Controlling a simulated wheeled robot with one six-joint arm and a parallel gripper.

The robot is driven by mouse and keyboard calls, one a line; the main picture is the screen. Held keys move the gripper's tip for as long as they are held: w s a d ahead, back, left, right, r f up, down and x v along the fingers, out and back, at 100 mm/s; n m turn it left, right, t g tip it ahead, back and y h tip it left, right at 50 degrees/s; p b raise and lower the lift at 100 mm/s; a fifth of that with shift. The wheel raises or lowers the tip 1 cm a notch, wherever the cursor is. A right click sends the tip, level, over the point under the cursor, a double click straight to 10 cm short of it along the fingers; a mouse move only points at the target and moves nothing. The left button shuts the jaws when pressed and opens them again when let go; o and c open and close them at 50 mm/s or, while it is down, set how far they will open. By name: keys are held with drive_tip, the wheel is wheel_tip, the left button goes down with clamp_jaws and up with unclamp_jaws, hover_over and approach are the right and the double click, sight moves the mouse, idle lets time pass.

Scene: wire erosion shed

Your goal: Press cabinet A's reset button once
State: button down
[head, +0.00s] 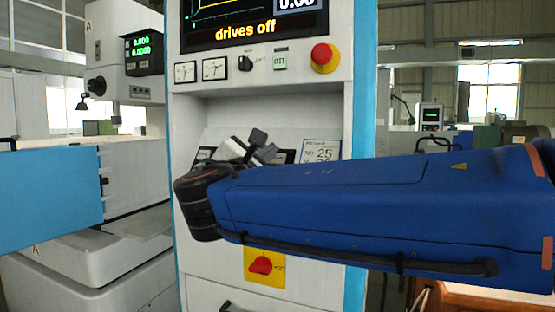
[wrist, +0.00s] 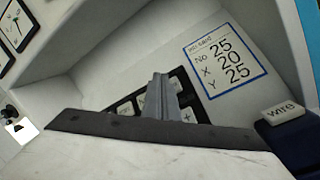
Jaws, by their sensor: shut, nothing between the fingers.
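A white control cabinet with blue edges (head: 190,130) stands in front of me; no letter shows on it. Its screen (head: 255,25) reads "drives off". Below the screen are two gauges, a black knob (head: 245,63), a small pale green-marked button (head: 280,59) and a red mushroom button (head: 324,57). No label reading reset is legible. My gripper (head: 264,145) is shut and empty, in front of the recess below this row. In the wrist view its fingers (wrist: 163,96) overlap a dark keypad (wrist: 128,106), partly hiding it; contact cannot be told.
A card with numbers (head: 321,151) is in the recess. A yellow plate with a red switch (head: 264,266) sits below my arm. A block marked "wire" (wrist: 284,112) is right of the keypad. A machine marked A (head: 97,40) stands at left, with a blue panel (head: 50,198) before it.

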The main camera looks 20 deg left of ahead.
drive_tip(key=s+r, duration=0.2)
drive_tip(key=s, duration=0.1)
drive_tip(key=shift+s+a+r, duration=0.15)
drive_tip(key=shift+s+r, duration=0.1)
idle(0.6)
